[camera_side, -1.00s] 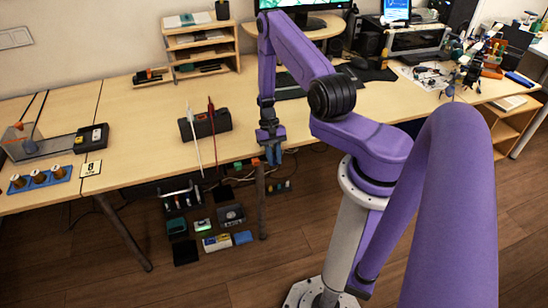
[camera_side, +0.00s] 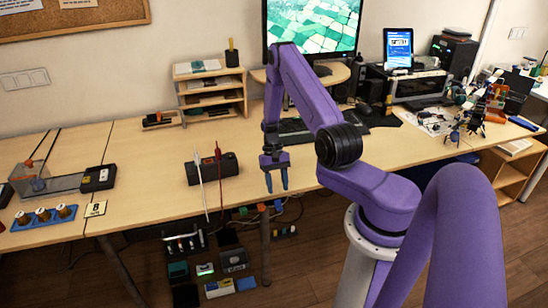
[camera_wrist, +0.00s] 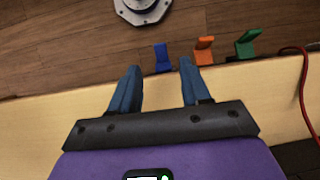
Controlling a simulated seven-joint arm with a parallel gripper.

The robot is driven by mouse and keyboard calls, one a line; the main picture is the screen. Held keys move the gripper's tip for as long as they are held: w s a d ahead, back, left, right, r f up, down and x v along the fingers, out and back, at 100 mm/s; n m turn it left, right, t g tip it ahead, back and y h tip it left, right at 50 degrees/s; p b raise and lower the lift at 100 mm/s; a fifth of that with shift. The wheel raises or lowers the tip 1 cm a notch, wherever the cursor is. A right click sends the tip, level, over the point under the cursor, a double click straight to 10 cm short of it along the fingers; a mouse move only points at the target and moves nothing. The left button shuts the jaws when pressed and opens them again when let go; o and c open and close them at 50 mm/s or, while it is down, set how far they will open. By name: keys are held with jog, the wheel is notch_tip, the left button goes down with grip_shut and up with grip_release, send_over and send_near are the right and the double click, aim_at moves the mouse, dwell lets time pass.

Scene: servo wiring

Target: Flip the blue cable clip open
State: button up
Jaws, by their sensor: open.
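The blue cable clip (camera_wrist: 162,57) stands at the table's edge in the wrist view, narrow and seen from above. I cannot tell from this angle how far its flap is open. It also shows, very small, at the table's front edge in the side view (camera_side: 278,205). My gripper (camera_wrist: 160,67) is open and empty, its two blue-grey fingers apart. In the wrist view the clip appears between and just beyond the fingertips, with no visible contact. In the side view my gripper (camera_side: 277,186) points down, just above the clip in the picture.
An orange clip (camera_wrist: 204,50) and a green clip (camera_wrist: 247,43) stand beside the blue one. A red lead (camera_wrist: 303,90) hangs over the edge nearby. A black box (camera_side: 212,168) with red and white probes lies left of my gripper. The tabletop around is mostly clear.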

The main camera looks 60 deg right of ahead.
jog(key=v, duration=1)
jog(key=shift+r, duration=0.3)
jog(key=shift+d, duration=0.1)
jog(key=shift+c, duration=1.3)
jog(key=s+d+f+m+t+y, duration=0.25)
jog(key=s+f+y, duration=0.45)
jog(key=s, duration=0.4)
jog(key=m+t+h, duration=0.4)
jog(key=m+t, duration=0.2)
jog(key=t, duration=1)
send_near(281, 209)
jog(key=x, duration=1)
jog(key=shift+a+f, duration=0.15)
jog(key=shift+f, duration=0.05)
grip_shut()
